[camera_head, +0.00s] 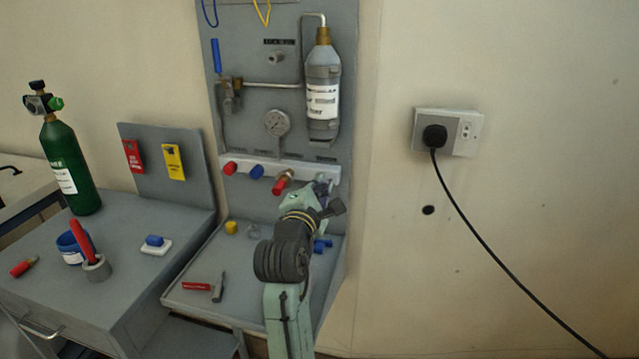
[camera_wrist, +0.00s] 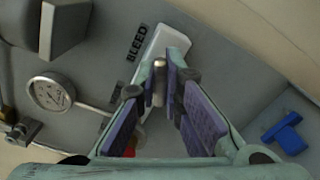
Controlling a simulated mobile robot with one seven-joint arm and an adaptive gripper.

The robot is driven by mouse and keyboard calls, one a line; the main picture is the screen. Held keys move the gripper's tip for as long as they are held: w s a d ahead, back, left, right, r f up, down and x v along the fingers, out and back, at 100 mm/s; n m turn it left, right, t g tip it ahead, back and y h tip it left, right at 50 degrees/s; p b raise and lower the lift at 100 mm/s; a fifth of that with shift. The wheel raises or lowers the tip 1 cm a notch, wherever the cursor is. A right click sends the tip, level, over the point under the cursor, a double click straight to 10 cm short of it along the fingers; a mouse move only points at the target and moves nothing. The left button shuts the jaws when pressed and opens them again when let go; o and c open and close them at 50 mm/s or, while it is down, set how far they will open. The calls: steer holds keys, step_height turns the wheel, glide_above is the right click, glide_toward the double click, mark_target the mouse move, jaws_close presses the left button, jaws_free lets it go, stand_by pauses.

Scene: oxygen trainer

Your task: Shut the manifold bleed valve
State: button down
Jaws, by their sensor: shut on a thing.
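The white manifold (camera_head: 245,171) runs across the grey panel, with red and blue fittings along its front. Its end also shows in the wrist view (camera_wrist: 171,41), beside a label reading BLEED (camera_wrist: 137,43). My gripper (camera_head: 323,187) is at the manifold's right end. In the wrist view my gripper (camera_wrist: 161,86) has its purple-padded fingers closed around a small metal bleed valve (camera_wrist: 159,70). The fingers hide much of the valve, so I cannot tell how far it is turned. In the head view the valve is hidden behind my gripper.
A pressure gauge (camera_head: 277,123) and a grey cylinder (camera_head: 323,88) are on the panel above the manifold. A blue part (camera_wrist: 286,133) lies to the right in the wrist view. A red-handled tool (camera_head: 197,287) lies on the shelf below.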

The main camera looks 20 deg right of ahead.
steer(key=m, duration=0.6)
steer(key=shift+p, duration=0.3)
steer(key=m, duration=0.6)
steer(key=shift+m+b, duration=0.3)
steer(key=m+b, duration=0.1)
steer(key=m, duration=0.4)
steer(key=shift+f+m, duration=0.1)
steer(key=shift+m, duration=0.2)
steer(key=shift+m+b, duration=1.05)
steer(key=shift+m, duration=1.45)
steer(key=c, duration=1.7)
jaws_free()
